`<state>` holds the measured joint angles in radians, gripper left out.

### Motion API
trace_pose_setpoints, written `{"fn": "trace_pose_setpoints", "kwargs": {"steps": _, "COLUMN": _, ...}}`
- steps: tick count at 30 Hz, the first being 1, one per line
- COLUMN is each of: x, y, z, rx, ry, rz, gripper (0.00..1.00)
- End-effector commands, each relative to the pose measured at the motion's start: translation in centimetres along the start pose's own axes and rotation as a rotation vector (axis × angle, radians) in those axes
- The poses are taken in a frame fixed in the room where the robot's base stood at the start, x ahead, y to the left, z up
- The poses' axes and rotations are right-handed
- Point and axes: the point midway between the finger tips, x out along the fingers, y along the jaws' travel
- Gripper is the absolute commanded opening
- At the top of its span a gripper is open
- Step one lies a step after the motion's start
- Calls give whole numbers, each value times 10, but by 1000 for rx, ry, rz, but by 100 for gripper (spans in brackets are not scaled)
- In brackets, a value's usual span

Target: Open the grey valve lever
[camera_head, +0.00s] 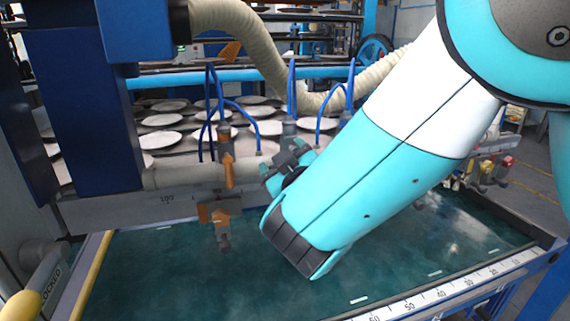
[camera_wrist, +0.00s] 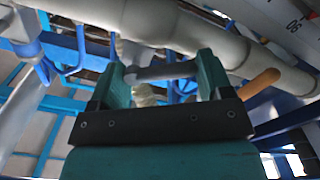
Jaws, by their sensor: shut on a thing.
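The grey valve lever (camera_wrist: 162,71) shows in the wrist view as a grey bar lying between the two teal fingers. My gripper (camera_wrist: 158,80) is shut on it. In the head view my gripper (camera_head: 287,170) is at the pipe, beside a grey valve body (camera_head: 289,131) with a blue hose rising from it. The lever itself is hidden there by my gripper and wrist. The white pipe (camera_wrist: 150,20) runs just beyond the fingers in the wrist view.
Orange-handled valves (camera_head: 222,212) hang left of my gripper; an orange handle (camera_wrist: 260,84) is close right of the fingers in the wrist view. Blue hoses (camera_head: 210,110) stand behind. A dark green surface (camera_head: 170,275) lies below, with a ruler edge (camera_head: 460,284) in front.

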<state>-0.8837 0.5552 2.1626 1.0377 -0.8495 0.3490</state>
Motion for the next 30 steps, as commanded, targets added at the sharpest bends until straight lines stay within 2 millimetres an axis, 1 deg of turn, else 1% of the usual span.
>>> {"fn": "trace_pose_setpoints", "kwargs": {"steps": 1, "x": -1, "y": -5, "z": 2, "rx": -38, "ry": 3, "rz": -10, "gripper": 49}}
{"fn": "trace_pose_setpoints", "kwargs": {"steps": 21, "x": -2, "y": -1, "z": 20, "rx": -673, "ry": 0, "rz": -16, "gripper": 49}}
{"fn": "trace_pose_setpoints", "kwargs": {"steps": 30, "x": -2, "y": 3, "z": 26, "rx": -893, "ry": -1, "rz": -18, "gripper": 49}}
